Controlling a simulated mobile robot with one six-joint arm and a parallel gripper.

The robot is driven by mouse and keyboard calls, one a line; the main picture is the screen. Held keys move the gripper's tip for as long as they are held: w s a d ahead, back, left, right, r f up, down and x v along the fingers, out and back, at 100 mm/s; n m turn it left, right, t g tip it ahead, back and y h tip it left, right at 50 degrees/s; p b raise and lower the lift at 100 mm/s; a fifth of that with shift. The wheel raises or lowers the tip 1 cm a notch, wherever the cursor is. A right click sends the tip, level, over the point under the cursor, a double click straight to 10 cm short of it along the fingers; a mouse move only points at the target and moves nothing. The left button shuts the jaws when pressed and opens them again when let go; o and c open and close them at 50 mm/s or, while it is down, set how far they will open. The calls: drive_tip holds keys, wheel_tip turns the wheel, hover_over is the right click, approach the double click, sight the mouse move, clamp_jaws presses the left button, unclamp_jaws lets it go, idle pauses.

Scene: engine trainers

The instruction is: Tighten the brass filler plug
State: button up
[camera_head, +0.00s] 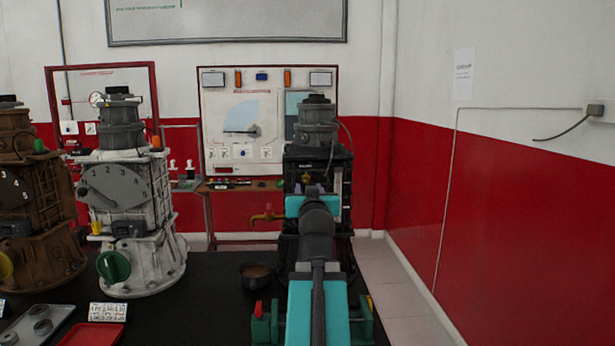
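A small brass-coloured piece (306,178) shows on the front of the black engine trainer (317,155), just above the end of my arm. It may be the filler plug, but it is too small to be sure. A brass tap (267,216) sticks out from the same trainer on its left side. My turquoise and grey arm reaches forward to the front of this trainer and covers much of its middle and lower part. My gripper is mostly hidden by the arm, close to the brass piece. Contact and finger opening cannot be made out.
A white trainer (128,185) with a numbered dial and a brown trainer (35,200) stand to the left. A dark bowl (258,281) sits below the tap. A grey tray (38,325) and a red tray (93,335) lie front left. Open floor shows at right.

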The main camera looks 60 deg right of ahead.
sight(307, 180)
drive_tip(key=p+x, duration=0.2)
drive_tip(key=p, duration=0.1)
drive_tip(key=shift+r, duration=0.15)
drive_tip(key=p+x, duration=0.2)
drive_tip(key=p, duration=0.6)
drive_tip(key=shift+d, duration=0.2)
drive_tip(key=shift+w+d+p, duration=0.25)
drive_tip(key=shift+w+p, duration=0.1)
drive_tip(key=shift+p, duration=0.5)
drive_tip(key=shift+w+d+p, duration=0.3)
drive_tip(key=shift+p, duration=0.8)
drive_tip(key=d+p, duration=0.1)
drive_tip(key=p, duration=0.2)
drive_tip(key=shift+w, duration=0.2)
drive_tip(key=shift+p+x, duration=0.3)
drive_tip(key=shift+x, duration=1.1)
drive_tip(key=shift+f, duration=0.2)
